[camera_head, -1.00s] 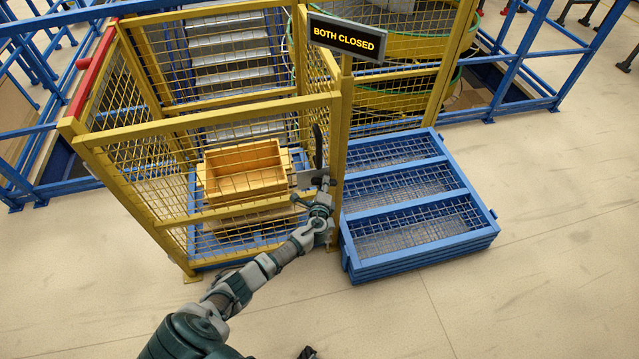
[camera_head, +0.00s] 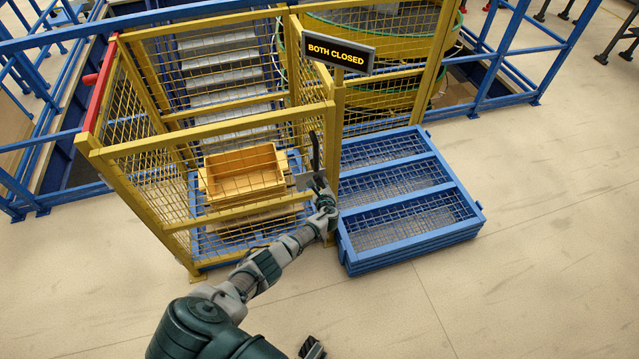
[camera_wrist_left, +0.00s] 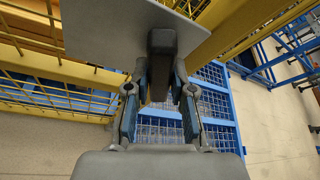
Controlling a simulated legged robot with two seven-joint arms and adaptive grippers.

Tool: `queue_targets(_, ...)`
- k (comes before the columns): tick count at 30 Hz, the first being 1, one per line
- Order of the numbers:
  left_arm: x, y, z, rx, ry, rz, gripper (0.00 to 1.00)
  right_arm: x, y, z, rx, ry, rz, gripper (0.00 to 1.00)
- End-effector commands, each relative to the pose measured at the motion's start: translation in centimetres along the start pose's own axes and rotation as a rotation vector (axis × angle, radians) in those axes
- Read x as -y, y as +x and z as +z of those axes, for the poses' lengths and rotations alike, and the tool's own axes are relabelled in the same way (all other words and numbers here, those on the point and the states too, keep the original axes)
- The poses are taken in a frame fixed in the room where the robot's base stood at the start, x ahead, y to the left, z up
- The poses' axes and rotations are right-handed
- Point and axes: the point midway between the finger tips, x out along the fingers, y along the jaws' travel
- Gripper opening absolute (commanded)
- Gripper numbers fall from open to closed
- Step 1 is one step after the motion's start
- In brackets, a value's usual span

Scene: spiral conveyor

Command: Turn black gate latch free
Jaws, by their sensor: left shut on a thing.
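The black latch (camera_head: 315,150) is on the front right post of the yellow mesh gate (camera_head: 222,122), beside a grey plate (camera_head: 305,181). In the head view the latch's long part stands nearly upright. My left gripper (camera_head: 321,186) is at its lower end. In the left wrist view, my left gripper (camera_wrist_left: 160,90) has its two fingers on either side of the black latch handle (camera_wrist_left: 162,50), shut on it. The grey plate (camera_wrist_left: 110,28) is behind the handle there. A small dark piece (camera_head: 312,348) at the bottom edge may be my right gripper; its jaws cannot be made out.
A sign (camera_head: 338,53) reading "BOTH CLOSED" is above the post. A yellow-orange crate (camera_head: 243,183) sits inside the cage. A blue mesh-topped platform (camera_head: 344,243) stands right of the post. Open floor lies in front and to the right.

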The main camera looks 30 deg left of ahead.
Motion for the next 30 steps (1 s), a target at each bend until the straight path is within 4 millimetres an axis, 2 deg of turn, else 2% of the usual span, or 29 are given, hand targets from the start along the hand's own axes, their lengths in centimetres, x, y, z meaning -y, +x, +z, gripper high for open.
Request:
queue_targets(6,0.0,-0.1,-0.5,-0.009,0.175,0.073,0.0,0.1,1.7,1.4,0.009,-0.003,-0.001,0.61)
queue_targets(15,0.0,-0.1,-0.6,-0.008,0.351,0.145,0.0,0.1,2.2,1.8,0.011,-0.003,-0.001,0.61)
queue_targets(30,0.0,-0.1,-0.6,-0.009,0.438,0.181,0.0,0.1,2.2,1.8,0.011,-0.003,0.0,0.61)
